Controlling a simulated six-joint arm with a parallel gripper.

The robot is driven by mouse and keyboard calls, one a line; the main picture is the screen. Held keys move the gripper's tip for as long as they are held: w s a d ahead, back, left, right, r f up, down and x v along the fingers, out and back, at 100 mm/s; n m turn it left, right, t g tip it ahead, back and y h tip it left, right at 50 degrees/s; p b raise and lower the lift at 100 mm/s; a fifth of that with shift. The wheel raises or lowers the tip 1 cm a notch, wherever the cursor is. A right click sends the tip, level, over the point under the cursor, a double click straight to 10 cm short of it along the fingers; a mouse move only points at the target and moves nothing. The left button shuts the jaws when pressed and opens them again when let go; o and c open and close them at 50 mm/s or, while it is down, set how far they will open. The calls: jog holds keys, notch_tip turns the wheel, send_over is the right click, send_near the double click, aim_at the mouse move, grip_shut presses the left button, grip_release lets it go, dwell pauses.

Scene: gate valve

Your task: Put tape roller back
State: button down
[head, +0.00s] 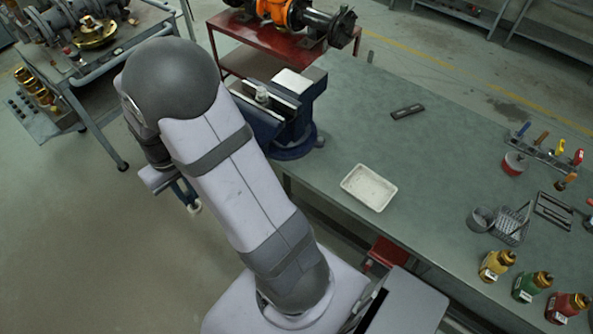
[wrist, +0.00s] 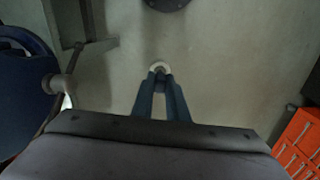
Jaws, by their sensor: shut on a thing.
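My gripper (wrist: 160,80) is shut on a small, pale, ring-shaped roll (wrist: 159,66), which looks like the tape roller. The roll sits at the fingertips in the wrist view, with bare floor behind it. In the head view my gripper (head: 186,192) is left of the bench, beyond its edge and below the vise, partly hidden by my arm. The pale roll (head: 194,208) shows at its tips there, small and hard to make out. I cannot tell which spot on the bench belongs to it.
A blue vise (head: 292,128) stands at the bench corner, holding a pale fitting (head: 262,93). The bench (head: 345,130) has a white tray (head: 369,187), a dark flat object (head: 407,111), a tool rack (head: 545,153), a red roll (head: 514,164) and several bottles (head: 532,286). Red drawers (wrist: 300,142) are at right.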

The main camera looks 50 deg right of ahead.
jog(key=s+d+f+m+b, duration=0.15)
jog(key=s+d+m, duration=0.4)
jog(key=d, duration=0.65)
jog(key=s+d+m+b, duration=0.3)
jog(key=s+d+m, duration=0.25)
jog(key=d, duration=0.75)
jog(key=s+d+m+b, duration=0.2)
jog(key=s+d+m, duration=0.35)
jog(key=d, duration=0.65)
jog(key=shift+w+d+f+p, duration=0.1)
jog(key=shift+f+p, duration=0.8)
jog(key=shift+f, duration=1.65)
jog(key=shift+d+f+p, duration=0.1)
jog(key=shift+f+p, duration=0.75)
jog(key=shift+f, duration=1.7)
jog(key=shift+f, duration=0.1)
jog(key=c, duration=2.2)
grip_release()
jog(key=shift+f, duration=0.1)
jog(key=o, duration=0.5)
jog(key=shift+c, duration=0.2)
notch_tip(320, 180, up, 12)
jog(key=b, duration=0.4)
jog(key=shift+r, duration=0.25)
